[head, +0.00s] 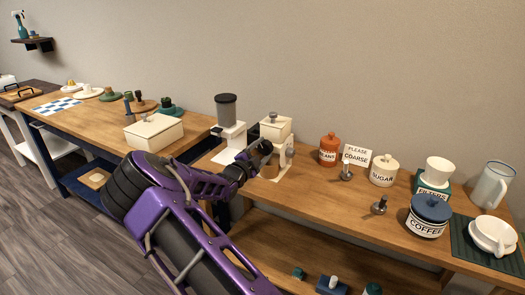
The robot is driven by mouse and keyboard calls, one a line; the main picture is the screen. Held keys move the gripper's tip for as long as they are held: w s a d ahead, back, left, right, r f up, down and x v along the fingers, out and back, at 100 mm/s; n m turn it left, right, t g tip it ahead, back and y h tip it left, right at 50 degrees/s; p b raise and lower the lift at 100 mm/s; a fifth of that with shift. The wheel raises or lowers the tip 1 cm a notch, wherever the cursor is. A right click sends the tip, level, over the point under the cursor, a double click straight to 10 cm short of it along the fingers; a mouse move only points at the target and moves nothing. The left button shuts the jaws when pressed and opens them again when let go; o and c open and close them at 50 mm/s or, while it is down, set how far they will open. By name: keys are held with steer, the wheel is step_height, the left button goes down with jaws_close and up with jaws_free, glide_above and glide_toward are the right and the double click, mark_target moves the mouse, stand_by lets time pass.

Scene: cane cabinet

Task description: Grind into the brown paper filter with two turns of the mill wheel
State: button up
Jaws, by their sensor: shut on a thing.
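The white mill (276,128), a boxy body with a grey knob on its lid, stands at the left end of the right-hand counter. A pale rounded part (288,155) shows at its right side. A brown item (270,170), perhaps the paper filter, sits low at the mill's front, partly hidden by my arm. My gripper (261,149) is in front of the mill, shut on a small brownish thing at its face. Whether that is the wheel's handle is too small to tell. The mill wheel is not clearly visible.
A white grinder with a dark hopper (227,108) stands just left of the mill. To the right are an orange jar (329,149), a PLEASE COARSE card (357,156), small metal tools, a sugar jar (383,171), a coffee jar (429,216) and a FILTERS holder (432,190).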

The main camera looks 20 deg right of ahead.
steer(key=shift+r, duration=0.1)
steer(key=m+p, duration=0.2)
steer(key=m, duration=0.8)
steer(key=shift+m, duration=0.3)
steer(key=m, duration=0.5)
steer(key=shift+b, duration=0.4)
steer(key=m+b, duration=0.2)
steer(key=m, duration=0.4)
steer(key=shift+b, duration=0.3)
steer(key=o, duration=1.4)
steer(key=shift+c, duration=0.2)
